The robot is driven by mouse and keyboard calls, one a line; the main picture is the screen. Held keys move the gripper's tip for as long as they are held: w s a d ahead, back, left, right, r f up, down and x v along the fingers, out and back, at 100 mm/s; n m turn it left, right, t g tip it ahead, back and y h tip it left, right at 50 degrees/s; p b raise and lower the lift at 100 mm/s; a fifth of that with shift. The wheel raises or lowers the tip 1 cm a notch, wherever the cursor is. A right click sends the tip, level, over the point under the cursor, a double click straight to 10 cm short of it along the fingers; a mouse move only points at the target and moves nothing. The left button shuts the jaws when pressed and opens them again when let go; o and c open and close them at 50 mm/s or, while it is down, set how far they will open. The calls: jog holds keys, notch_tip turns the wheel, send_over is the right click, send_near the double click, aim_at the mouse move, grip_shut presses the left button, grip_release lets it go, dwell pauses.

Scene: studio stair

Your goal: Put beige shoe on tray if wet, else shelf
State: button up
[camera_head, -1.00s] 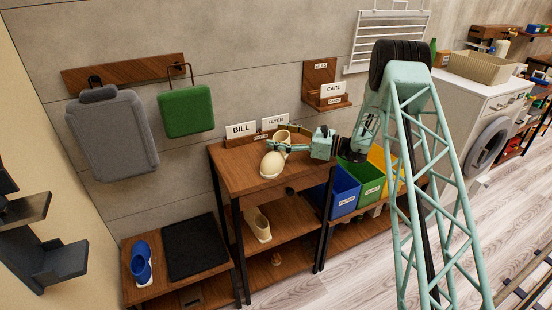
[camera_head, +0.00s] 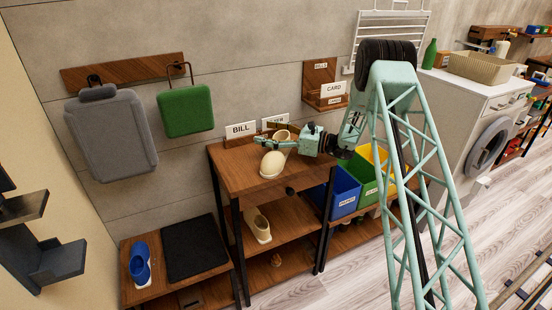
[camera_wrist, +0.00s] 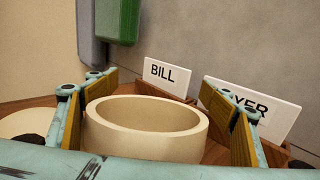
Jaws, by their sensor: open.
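A beige shoe (camera_head: 272,164) stands on the top board of the wooden shelf unit (camera_head: 230,175). Its rounded toe faces the front, with its round opening behind. My gripper (camera_head: 268,136) is open at the shoe's upper part. In the wrist view, the shoe's opening (camera_wrist: 145,116) lies between the two spread fingers of my gripper (camera_wrist: 157,84); contact cannot be told. No water shows on the shoe, but its wetness is unclear. Another beige shoe (camera_head: 258,226) is on the board below. A flat black tray or mat (camera_head: 195,247) lies on the low bench at left.
Signs reading BILL (camera_head: 241,129) and FLYER (camera_head: 274,121) stand behind the shoe, close to my fingers. A blue shoe (camera_head: 141,266) is beside the black mat. Blue (camera_head: 344,193) and green (camera_head: 370,185) bins stand right of the shelf. Grey (camera_head: 112,135) and green (camera_head: 186,111) bags hang on the wall.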

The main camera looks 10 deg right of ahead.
jog(key=c, duration=1.9)
jog(key=shift+c, duration=0.5)
jog(key=shift+r+p, duration=0.5)
jog(key=shift+r, duration=1.2)
jog(key=r+p, duration=0.2)
send_over(275, 158)
jog(key=shift+a+f, duration=0.15)
jog(key=shift+f, duration=0.05)
